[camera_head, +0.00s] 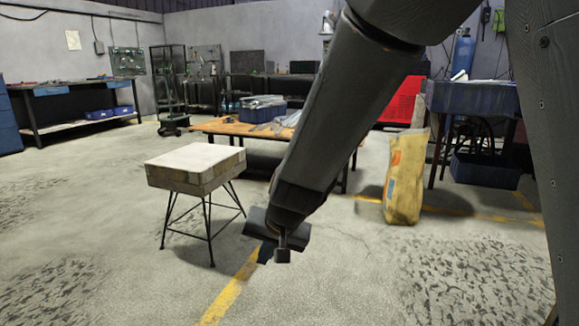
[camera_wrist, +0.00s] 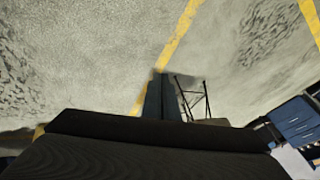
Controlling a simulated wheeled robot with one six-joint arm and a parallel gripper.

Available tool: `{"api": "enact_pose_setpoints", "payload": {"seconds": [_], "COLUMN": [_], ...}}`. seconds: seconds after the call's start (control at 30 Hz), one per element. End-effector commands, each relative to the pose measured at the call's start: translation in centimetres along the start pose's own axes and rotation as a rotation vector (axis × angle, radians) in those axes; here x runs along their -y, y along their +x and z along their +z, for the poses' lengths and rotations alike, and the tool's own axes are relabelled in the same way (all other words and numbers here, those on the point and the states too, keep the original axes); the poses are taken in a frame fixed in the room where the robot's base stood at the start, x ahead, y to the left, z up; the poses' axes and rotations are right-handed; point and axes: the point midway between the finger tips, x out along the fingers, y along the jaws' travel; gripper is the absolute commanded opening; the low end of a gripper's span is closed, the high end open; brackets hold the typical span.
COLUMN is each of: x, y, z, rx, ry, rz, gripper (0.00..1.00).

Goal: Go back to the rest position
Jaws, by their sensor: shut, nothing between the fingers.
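My arm reaches down through the middle of the head view, and my gripper (camera_head: 272,256) hangs at its end above the bare concrete floor. The fingers are together and hold nothing. In the wrist view, the gripper's fingers (camera_wrist: 160,97) show as a narrow dark shape over the floor, beside a yellow line. Nothing touches the gripper.
A stool (camera_head: 196,168) with a thick pale top stands left of my gripper. Behind are a low wooden table (camera_head: 225,127) with a blue crate (camera_head: 262,108) and metal pieces, a yellow sack (camera_head: 405,180), and a blue bin (camera_head: 485,170). The front floor is clear.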

Motion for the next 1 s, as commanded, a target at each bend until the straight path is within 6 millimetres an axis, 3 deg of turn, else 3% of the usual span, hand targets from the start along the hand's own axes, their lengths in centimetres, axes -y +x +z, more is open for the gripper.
{"api": "enact_pose_setpoints", "payload": {"seconds": [0.1, 0.2, 0.3, 0.5, 0.77, 1.0], "x": [1.7, 1.8, 1.1, -0.7, -3.7, -3.9], "y": [-4.5, -7.8, -10.5, -14.2, -17.8, -20.0], "z": [5.2, 9.5, 12.9, 17.6, 21.8, 19.9], "rx": [0.104, 0.19, 0.259, 0.354, 0.441, 0.432], "ry": [-0.137, -0.245, -0.336, -0.464, -0.591, -0.541], "rz": [-0.028, -0.032, -0.025, 0.0, 0.043, 0.069], "gripper": [0.0, 0.0, 0.0, 0.0, 0.0, 0.0]}}
